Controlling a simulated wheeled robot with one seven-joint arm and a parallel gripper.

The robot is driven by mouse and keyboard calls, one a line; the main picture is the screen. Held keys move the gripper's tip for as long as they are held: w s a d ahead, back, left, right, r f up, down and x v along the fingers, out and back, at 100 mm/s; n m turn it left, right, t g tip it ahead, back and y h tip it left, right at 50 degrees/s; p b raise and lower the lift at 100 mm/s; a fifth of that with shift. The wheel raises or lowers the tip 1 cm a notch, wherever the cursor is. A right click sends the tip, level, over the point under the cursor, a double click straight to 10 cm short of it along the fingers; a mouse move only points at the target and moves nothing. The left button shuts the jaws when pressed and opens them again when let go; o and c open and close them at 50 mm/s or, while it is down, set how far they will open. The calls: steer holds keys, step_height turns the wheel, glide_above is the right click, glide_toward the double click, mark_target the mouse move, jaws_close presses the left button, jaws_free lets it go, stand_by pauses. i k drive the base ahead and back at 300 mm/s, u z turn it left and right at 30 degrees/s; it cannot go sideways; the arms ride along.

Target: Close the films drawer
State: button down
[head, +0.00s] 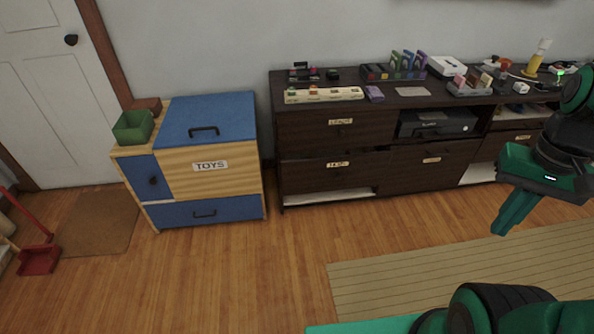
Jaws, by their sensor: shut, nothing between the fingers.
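A dark wood cabinet (300,147) stands against the wall in the head view, with several labelled drawers. The label lettering is too small to read surely, so I cannot tell which one is the films drawer. The lower left drawer (305,176) seems to stand slightly forward, with a dark gap along its top right. The upper left drawer (300,125) and the lower middle drawer (405,168) look about flush. My green gripper (504,228) is at the right, in front of the cabinet and apart from it. Its fingers are together, empty, pointing down and left.
A toy chest (215,180) with blue panels stands left of the cabinet. A striped rug (450,268) lies on the floor at the lower right. A red dustpan (38,260) is at far left. Wood floor before the cabinet is clear.

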mark_target(332, 170)
steer(key=i, duration=1.1)
steer(key=u, duration=0.65)
